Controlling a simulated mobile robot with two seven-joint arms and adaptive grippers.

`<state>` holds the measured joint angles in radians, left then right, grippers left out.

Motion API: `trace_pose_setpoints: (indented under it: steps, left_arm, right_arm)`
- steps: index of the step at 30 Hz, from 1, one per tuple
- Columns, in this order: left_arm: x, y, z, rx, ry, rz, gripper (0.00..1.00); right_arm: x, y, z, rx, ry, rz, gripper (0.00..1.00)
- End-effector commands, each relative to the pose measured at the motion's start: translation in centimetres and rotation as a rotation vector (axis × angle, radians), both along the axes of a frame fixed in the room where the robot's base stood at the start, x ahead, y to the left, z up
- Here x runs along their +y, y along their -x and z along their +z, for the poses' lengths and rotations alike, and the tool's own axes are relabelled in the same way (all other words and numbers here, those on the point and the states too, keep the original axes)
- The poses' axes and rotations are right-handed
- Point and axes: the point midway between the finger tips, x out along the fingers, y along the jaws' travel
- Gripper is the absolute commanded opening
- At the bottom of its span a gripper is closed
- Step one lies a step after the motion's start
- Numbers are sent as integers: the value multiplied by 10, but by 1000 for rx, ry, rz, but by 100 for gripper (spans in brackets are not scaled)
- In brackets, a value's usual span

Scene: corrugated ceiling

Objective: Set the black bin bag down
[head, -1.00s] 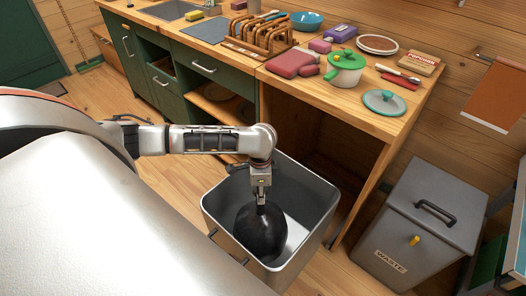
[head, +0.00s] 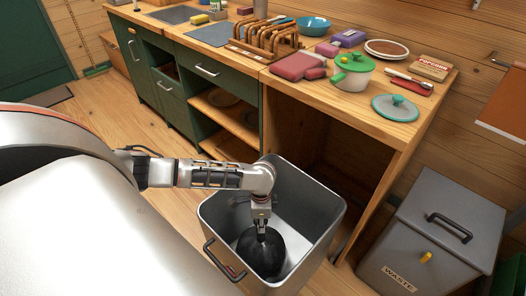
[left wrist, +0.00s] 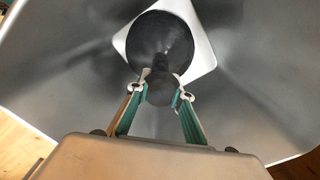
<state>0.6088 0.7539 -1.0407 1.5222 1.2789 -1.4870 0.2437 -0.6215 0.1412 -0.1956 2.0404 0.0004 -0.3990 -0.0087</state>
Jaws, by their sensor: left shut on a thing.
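The black bin bag (head: 262,254) is a dark round bundle inside the open grey bin (head: 328,222), low in it. My left gripper (head: 261,229) points down into the bin and is shut on the bag's neck. In the left wrist view the two fingers (left wrist: 160,91) pinch the gathered top of the bag (left wrist: 160,45), with the bin's pale floor (left wrist: 204,50) around it. Whether the bag touches the floor I cannot tell. My right gripper is not in view.
A grey lidded waste box (head: 425,235) stands to the right. Open wooden floor (head: 120,105) lies at the left.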

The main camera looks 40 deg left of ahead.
Motion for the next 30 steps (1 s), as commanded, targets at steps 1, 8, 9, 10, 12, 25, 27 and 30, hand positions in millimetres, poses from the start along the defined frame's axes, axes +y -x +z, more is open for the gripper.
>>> trace_pose_setpoints:
  steps: [1, 8, 9, 10, 12, 25, 27, 30]
  left_arm:
    - [-1, -1, -6, 0, 1, 1, 0]
    - [-1, -3, -4, -6, 2, 0, 0]
    - [-1, -3, -4, -6, 2, 0, 0]
    - [-1, -3, -4, -6, 2, 0, 0]
    - [-1, -2, -6, -6, 2, 0, 0]
    - [0, -1, -9, -1, 0, 0, 38]
    - [0, -1, -7, -1, 0, 0, 38]
    - [0, -2, 1, -4, 0, 0, 38]
  right_arm:
    - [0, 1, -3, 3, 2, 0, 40]
    - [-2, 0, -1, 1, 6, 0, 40]
    - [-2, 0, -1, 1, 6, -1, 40]
    - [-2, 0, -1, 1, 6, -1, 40]
    - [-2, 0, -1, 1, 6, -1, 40]
    - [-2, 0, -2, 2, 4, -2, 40]
    - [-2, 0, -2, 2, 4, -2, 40]
    - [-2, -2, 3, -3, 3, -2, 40]
